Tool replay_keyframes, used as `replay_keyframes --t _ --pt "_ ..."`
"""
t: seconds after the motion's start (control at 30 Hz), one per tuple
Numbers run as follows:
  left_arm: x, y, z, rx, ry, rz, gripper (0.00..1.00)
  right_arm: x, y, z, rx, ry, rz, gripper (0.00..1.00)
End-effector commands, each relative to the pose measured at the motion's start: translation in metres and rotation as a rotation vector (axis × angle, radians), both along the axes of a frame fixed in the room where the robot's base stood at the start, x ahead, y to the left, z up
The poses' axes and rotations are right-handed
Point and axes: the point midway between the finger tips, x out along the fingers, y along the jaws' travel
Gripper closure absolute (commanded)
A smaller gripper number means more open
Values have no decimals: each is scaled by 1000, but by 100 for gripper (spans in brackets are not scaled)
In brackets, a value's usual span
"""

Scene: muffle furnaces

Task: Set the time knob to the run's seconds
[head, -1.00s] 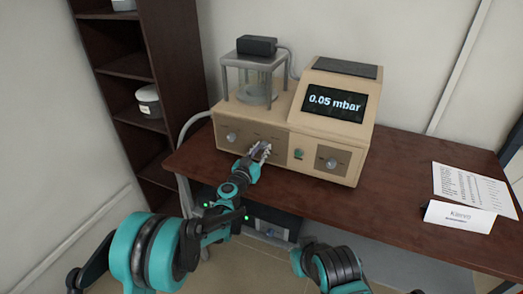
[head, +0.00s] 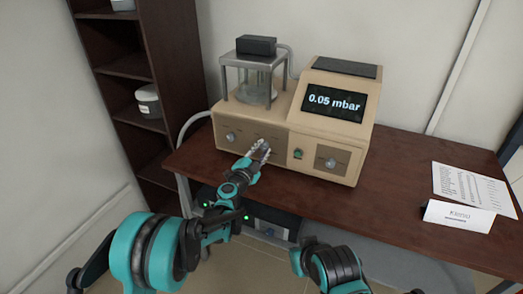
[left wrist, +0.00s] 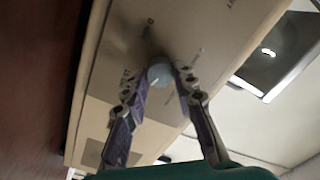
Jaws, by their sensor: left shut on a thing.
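A beige instrument (head: 290,115) with a dark screen reading "0.05 mbar" stands on the table. My left gripper (head: 259,147) is at its front panel, between a grey knob (head: 231,137) on the left and a green button (head: 298,154). In the left wrist view my left gripper (left wrist: 161,80) has its fingertips shut on a round grey-blue knob (left wrist: 160,74). In the head view that knob is hidden behind the fingers. Panel markings are too blurred to read, so the knob's setting cannot be told. My right gripper is out of view.
Another knob (head: 331,162) sits on the right panel. A glass chamber (head: 250,85) under a metal frame stands on the instrument's left part. A dark shelf (head: 135,70) stands at left.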

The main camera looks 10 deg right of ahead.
Motion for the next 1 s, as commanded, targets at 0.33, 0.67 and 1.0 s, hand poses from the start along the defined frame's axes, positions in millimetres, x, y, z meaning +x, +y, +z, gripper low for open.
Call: replay_keyframes --t 0.33,0.67,1.0 --pt "-1 -1 -2 238 -173 -3 100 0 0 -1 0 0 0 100" --pt "-1 -1 -2 374 -274 -2 100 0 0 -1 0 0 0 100" --pt "-1 -1 -2 415 -304 -2 100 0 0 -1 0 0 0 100"
